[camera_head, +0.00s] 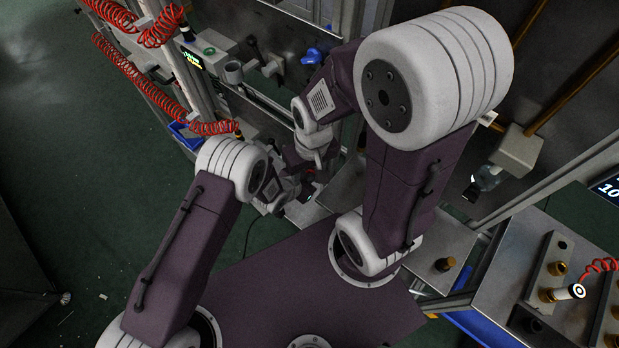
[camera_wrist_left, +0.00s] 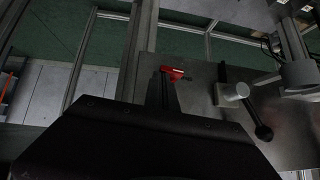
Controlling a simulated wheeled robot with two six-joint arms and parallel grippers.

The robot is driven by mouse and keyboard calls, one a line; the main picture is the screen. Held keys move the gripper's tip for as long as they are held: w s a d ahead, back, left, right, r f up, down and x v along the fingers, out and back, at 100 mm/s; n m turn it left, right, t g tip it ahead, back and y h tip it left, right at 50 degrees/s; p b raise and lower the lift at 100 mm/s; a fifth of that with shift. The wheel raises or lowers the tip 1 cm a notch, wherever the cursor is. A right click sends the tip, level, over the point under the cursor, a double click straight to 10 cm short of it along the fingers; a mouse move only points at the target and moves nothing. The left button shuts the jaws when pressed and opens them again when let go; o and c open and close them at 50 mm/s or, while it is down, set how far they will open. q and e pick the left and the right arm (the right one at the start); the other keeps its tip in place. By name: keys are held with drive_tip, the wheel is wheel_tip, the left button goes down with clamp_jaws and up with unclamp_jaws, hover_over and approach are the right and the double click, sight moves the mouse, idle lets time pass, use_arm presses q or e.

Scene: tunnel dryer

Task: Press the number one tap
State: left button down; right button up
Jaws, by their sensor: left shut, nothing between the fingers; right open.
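In the left wrist view my left gripper (camera_wrist_left: 163,88) is shut and empty, pointing at a metal panel. A small red piece (camera_wrist_left: 173,72) shows at its fingertips; I cannot tell whether they touch. In the head view a blue handle (camera_head: 310,56) and a dark handle (camera_head: 253,47) sit on the machine's front. I cannot read a number on any tap.
Coiled red hoses (camera_head: 152,98) hang at the upper left by a small lit display (camera_head: 192,60). A grey bench (camera_head: 510,262) with brass fittings stands at the right, with a clear bottle (camera_head: 487,178) behind it. Green floor is open at the left.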

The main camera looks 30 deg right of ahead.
use_arm(q)
drive_tip(key=shift+s+d+f+b, duration=0.25)
drive_tip(key=shift+s+f+b, duration=0.3)
drive_tip(key=shift+b, duration=0.7)
drive_tip(key=shift+r, duration=0.15)
drive_tip(key=p+v, duration=0.6)
drive_tip(key=v, duration=0.3)
drive_tip(key=shift+p, duration=0.4)
